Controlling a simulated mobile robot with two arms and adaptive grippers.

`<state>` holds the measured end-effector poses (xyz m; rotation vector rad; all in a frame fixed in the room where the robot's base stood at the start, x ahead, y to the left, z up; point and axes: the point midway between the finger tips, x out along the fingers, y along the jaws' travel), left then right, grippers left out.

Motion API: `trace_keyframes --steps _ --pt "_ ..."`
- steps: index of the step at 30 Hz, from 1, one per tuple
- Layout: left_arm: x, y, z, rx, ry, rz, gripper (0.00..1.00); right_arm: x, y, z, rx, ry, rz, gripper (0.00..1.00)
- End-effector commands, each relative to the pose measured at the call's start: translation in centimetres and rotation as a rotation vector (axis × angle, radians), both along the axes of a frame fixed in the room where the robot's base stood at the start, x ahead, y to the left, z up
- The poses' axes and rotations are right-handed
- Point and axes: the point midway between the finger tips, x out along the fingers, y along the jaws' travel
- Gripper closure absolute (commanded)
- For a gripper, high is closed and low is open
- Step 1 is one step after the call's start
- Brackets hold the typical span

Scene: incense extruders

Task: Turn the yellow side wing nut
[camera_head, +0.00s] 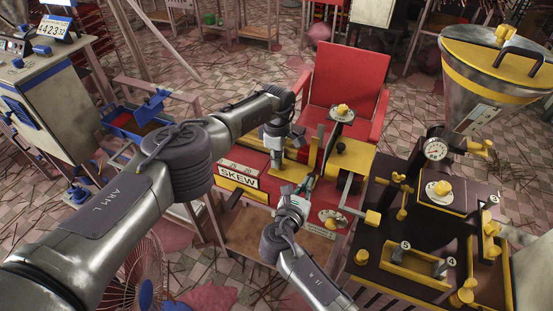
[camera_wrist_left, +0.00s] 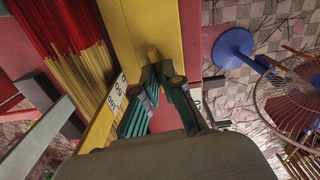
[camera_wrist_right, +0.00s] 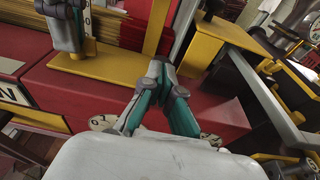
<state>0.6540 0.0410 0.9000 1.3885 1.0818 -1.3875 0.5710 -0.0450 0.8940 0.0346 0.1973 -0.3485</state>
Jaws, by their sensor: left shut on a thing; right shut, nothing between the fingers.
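The red SKEW machine (camera_head: 236,170) stands in the middle of the head view. My left gripper (camera_head: 276,152) reaches down at its yellow part, left of centre. My right gripper (camera_head: 308,186) is near the machine's front right. In the right wrist view its fingers (camera_wrist_right: 160,68) are shut and empty, above the red housing. My left gripper (camera_wrist_right: 66,30) also shows there at the upper left.
A red chair (camera_head: 345,80) is behind the machine. A dark machine with a gauge (camera_head: 436,152) and a steel hopper (camera_head: 490,85) stands close on the right. Incense sticks (camera_wrist_left: 75,60) lie beside my left gripper.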

Motion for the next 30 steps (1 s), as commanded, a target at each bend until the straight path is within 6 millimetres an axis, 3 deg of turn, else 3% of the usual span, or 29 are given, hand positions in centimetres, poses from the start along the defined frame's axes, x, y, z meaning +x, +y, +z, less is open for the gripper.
trace_keyframes --steps 1,6,16,20,23,30 --pt "0.0 -0.1 0.1 -0.001 0.001 -0.001 1.00 0.0 -0.1 -0.1 0.000 0.002 -0.001 1.00" --pt "0.0 -0.1 0.1 -0.001 0.001 0.000 0.68 0.0 -0.1 -0.1 0.000 0.002 -0.001 1.00" --pt "0.0 0.0 0.1 -0.001 0.000 0.001 0.68 0.0 -0.1 -0.1 -0.001 0.001 -0.001 1.00" --pt "0.1 0.0 1.1 -0.001 -0.001 -0.001 0.68 0.0 -0.1 0.0 -0.001 0.001 -0.001 1.00" --pt "0.1 0.1 2.4 0.000 -0.002 -0.002 0.68 0.0 -0.1 0.0 0.000 0.001 -0.001 1.00" --pt "0.0 0.1 7.8 0.000 -0.003 -0.001 0.68 0.0 -0.1 0.0 0.000 0.000 -0.001 1.00"
